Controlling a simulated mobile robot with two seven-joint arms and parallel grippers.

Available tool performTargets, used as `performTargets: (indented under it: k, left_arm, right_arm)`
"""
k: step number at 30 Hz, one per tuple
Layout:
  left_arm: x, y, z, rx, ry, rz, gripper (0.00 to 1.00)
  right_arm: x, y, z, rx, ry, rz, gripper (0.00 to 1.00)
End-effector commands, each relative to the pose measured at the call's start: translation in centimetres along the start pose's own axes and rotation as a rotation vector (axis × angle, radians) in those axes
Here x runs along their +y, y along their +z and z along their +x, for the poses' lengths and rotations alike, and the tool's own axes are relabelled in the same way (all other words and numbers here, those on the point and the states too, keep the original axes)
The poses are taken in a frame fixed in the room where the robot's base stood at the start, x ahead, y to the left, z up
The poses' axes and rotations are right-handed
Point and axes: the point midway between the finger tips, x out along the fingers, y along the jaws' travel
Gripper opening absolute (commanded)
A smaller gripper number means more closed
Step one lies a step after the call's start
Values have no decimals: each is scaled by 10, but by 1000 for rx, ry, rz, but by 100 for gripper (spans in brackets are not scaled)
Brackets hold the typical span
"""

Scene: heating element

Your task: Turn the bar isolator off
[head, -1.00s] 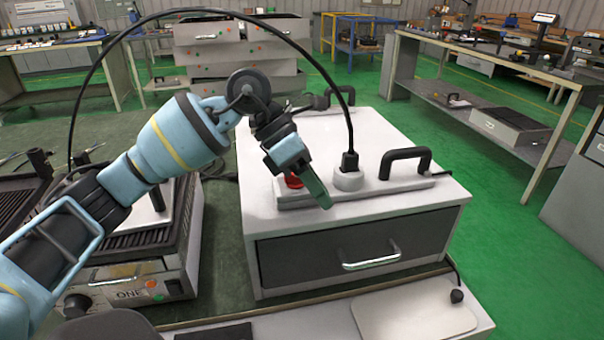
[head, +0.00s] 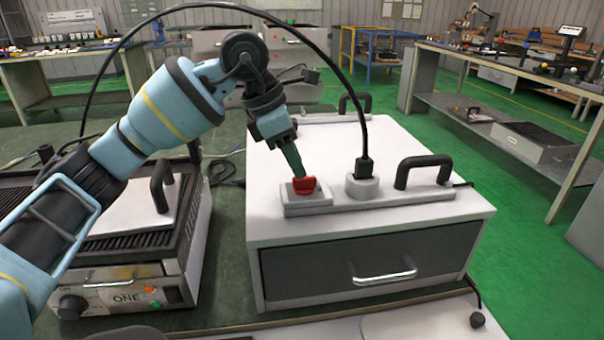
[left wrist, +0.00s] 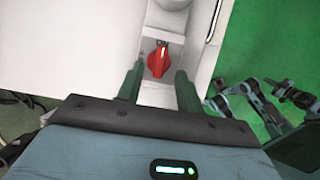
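The bar isolator's red rotary knob (head: 304,185) sits on a grey base at the left end of a grey bar (head: 400,199) on top of the white unit. It also shows in the left wrist view (left wrist: 159,61), just beyond and between the fingertips. My left gripper (head: 298,171) points down at the knob from behind and left. Its two green fingers are apart in the left wrist view (left wrist: 157,78), with nothing between them. Whether a finger touches the knob I cannot tell. My right gripper is not clearly seen; dark blue arm parts show at the wrist view's right.
A grey socket with a black plug (head: 363,172) stands on the bar right of the knob, its cable arching overhead. A black handle (head: 423,172) is farther right. A contact grill (head: 130,235) stands at the left. The white top (head: 300,150) behind the bar is mostly clear.

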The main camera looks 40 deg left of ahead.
Motion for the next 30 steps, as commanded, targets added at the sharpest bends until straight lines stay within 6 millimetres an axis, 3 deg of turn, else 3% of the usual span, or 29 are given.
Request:
performTargets:
  k: [7,18,27,30]
  left_arm:
    - [0,0,30,0,-1,0,36]
    - [0,0,35,-1,0,0,36]
    - [0,0,35,-1,0,0,0]
    - [0,0,34,-1,0,0,0]
  right_arm:
    - [1,5,4,-7,1,1,0]
    - [2,5,4,-7,3,1,0]
    - [3,5,4,-7,3,1,0]
    - [3,5,4,-6,4,1,0]
